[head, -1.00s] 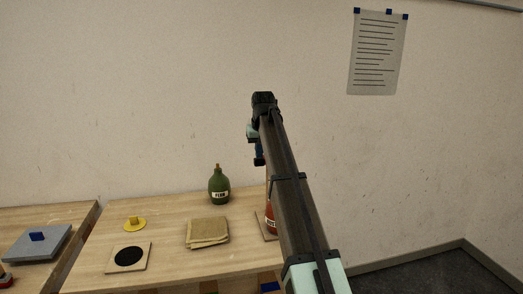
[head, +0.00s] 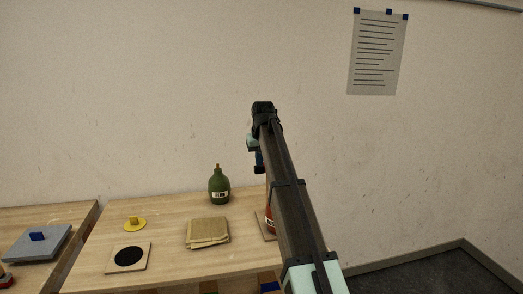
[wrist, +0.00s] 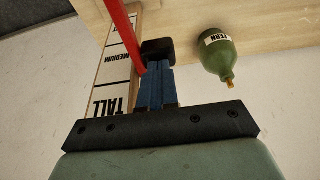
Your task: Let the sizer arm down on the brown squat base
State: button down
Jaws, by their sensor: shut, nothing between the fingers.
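My gripper (head: 259,167) is shut and empty, pointing down above the right part of the table; its blue fingers and black tips (wrist: 158,52) show in the wrist view. A red bar (wrist: 121,32), which looks like the sizer arm, runs beside the fingertips in the wrist view; I cannot tell whether they touch. Behind it stands a pale board (wrist: 113,62) marked TALL and MEDIUM. In the head view a reddish-brown labelled body (head: 269,222), possibly the brown squat base, is mostly hidden behind my arm.
A green bottle-shaped base (head: 219,187) labelled FERN stands left of my gripper. A folded tan cloth (head: 207,231), a black disc on a square board (head: 141,257) and a yellow knobbed piece (head: 135,224) lie further left. A wall rises behind the table.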

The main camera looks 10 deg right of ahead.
jog(key=shift+f, duration=0.95)
jog(key=shift+r, duration=0.1)
notch_tip(320, 180, up, 16)
jog(key=shift+f, duration=0.25)
dwell(1.2)
